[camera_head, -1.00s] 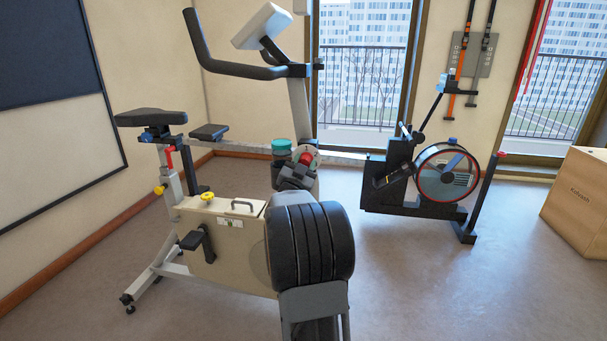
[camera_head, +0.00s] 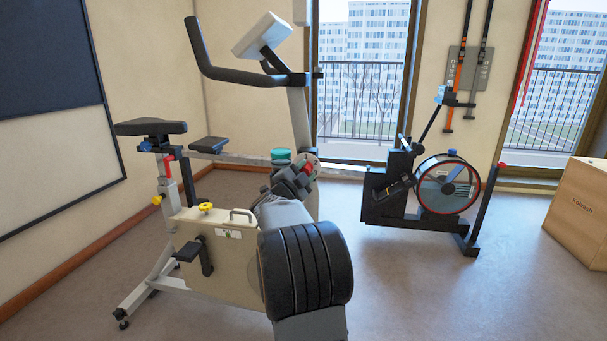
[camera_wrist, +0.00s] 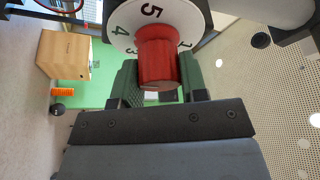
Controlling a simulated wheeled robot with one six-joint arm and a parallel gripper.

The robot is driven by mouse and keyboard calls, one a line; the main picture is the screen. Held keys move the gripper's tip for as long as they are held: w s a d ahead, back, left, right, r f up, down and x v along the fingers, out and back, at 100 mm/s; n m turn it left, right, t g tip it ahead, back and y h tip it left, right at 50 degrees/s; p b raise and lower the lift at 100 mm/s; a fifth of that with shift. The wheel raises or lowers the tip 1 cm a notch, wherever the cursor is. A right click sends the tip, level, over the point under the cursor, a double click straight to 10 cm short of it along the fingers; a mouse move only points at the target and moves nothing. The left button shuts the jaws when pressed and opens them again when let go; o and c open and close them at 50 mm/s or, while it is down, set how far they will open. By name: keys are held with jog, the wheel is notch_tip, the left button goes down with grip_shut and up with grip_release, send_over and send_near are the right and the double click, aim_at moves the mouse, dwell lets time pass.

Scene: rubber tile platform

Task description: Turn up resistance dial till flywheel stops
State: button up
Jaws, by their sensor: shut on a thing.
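A red-rimmed flywheel (camera_head: 447,184) with a blue mark stands on the black machine to the right. The dial's pointer is not clear.
The exercise bike has a beige housing (camera_head: 218,262), a saddle (camera_head: 150,127) and black handlebars (camera_head: 235,72) above the dial. A teal-lidded container (camera_head: 282,154) stands close behind my gripper. A wooden box (camera_head: 575,215) stands at the right. Floor between is clear.

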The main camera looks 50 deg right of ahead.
dwell(0.4)
jog(key=o, duration=0.9)
jog(key=shift+a, duration=0.1)
jog(key=p+v, duration=0.2)
jog(key=v, duration=1.1)
jog(key=shift+s+a+f, duration=0.15)
jog(key=shift+a+f, duration=0.05)
jog(key=shift+a, duration=0.1)
